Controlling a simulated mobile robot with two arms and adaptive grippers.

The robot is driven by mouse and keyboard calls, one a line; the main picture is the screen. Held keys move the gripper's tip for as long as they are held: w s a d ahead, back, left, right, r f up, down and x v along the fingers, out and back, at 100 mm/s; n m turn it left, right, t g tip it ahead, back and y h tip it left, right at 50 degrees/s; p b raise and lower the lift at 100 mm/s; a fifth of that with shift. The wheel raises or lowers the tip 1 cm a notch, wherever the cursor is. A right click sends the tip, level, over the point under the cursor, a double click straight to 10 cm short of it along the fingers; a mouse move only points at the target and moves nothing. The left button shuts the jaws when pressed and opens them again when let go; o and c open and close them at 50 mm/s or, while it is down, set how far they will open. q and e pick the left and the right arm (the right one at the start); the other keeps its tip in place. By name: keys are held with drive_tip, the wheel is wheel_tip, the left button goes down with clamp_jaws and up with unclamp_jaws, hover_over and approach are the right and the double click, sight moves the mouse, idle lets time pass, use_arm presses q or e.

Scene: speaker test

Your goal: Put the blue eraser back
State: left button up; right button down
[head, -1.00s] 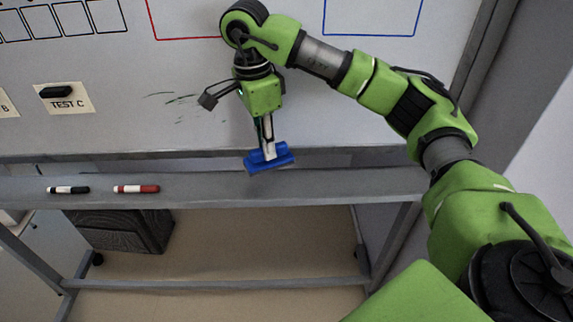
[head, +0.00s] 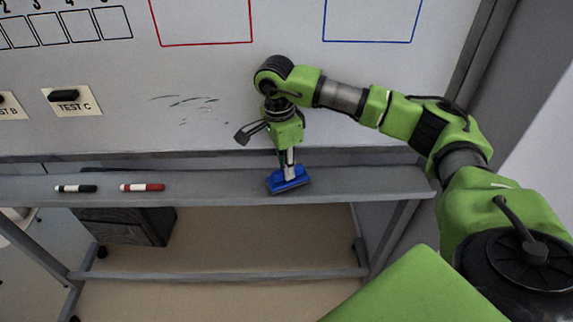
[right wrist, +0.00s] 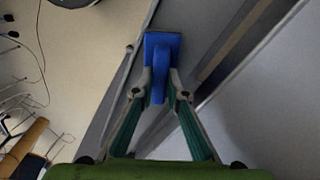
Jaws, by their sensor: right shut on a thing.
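The blue eraser (head: 289,180) is at the grey tray (head: 225,188) below the whiteboard, right of the markers. I cannot tell for sure whether its underside touches the tray. My right gripper (head: 290,169) points down and is shut on the eraser's raised grip. In the right wrist view the eraser (right wrist: 163,52) shows with its grip between the two fingers of the right gripper (right wrist: 160,88). My left gripper is in neither view.
A black marker (head: 76,188) and a red marker (head: 142,187) lie on the tray to the left. The whiteboard (head: 300,75) stands behind, with dark smudges and a TEST C card (head: 72,103) holding a black block. The tray between the red marker and the eraser is clear.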

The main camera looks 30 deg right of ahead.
drive_tip(key=shift+f+b, duration=0.4)
drive_tip(key=shift+f, duration=0.05)
drive_tip(key=c, duration=2)
unclamp_jaws()
drive_tip(key=shift+r, duration=0.1)
drive_tip(key=shift+r+p, duration=0.4)
drive_tip(key=shift+p, duration=0.05)
drive_tip(key=shift+w+r, duration=0.1)
drive_tip(key=shift+r, duration=0.2)
drive_tip(key=shift+a+r+b, duration=0.15)
drive_tip(key=shift+r+b, duration=0.35)
drive_tip(key=shift+r, duration=1.4)
drive_tip(key=shift+a+r+b, duration=0.2)
drive_tip(key=shift+r+b, duration=0.25)
drive_tip(key=shift+r, duration=1.45)
drive_tip(key=shift+a+r+b, duration=0.15)
drive_tip(key=shift+r+b, duration=0.35)
drive_tip(key=shift+r, duration=1.4)
